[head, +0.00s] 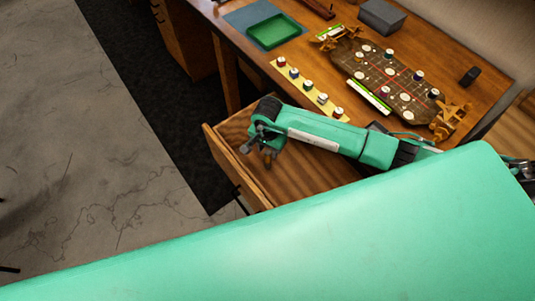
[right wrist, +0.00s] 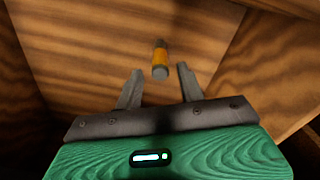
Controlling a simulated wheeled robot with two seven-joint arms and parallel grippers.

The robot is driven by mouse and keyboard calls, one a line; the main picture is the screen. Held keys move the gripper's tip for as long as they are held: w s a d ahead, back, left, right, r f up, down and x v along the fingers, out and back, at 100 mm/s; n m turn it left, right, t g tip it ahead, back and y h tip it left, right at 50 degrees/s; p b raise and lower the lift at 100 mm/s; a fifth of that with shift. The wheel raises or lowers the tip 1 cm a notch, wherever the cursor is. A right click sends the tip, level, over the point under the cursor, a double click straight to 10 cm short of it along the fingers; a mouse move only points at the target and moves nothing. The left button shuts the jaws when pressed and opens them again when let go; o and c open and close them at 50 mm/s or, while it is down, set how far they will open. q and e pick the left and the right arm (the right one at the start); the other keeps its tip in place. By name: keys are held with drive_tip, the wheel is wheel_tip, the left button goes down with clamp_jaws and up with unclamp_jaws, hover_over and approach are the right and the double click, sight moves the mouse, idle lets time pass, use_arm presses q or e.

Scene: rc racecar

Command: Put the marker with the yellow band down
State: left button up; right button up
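The marker with the yellow band (right wrist: 160,60) shows in the right wrist view as a small grey piece with an orange-yellow band. It is over the wooden drawer bottom, just past the fingertips of my right gripper (right wrist: 160,72). The fingers are spread, with a clear gap on both sides of the marker, so it is not gripped. In the head view my right gripper (head: 259,147) points down into the open drawer (head: 302,178), near its left front corner. I cannot clearly make out the marker there.
The desk behind carries a green tray (head: 273,31), a yellow strip with several markers (head: 302,86), a ship-shaped board (head: 385,75) with more pieces, a grey box (head: 382,17) and a small black object (head: 469,76). The drawer walls surround my right gripper closely.

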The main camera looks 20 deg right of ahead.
wheel_tip(320, 180, up, 8)
drive_tip(key=b, duration=0.1)
idle(0.7)
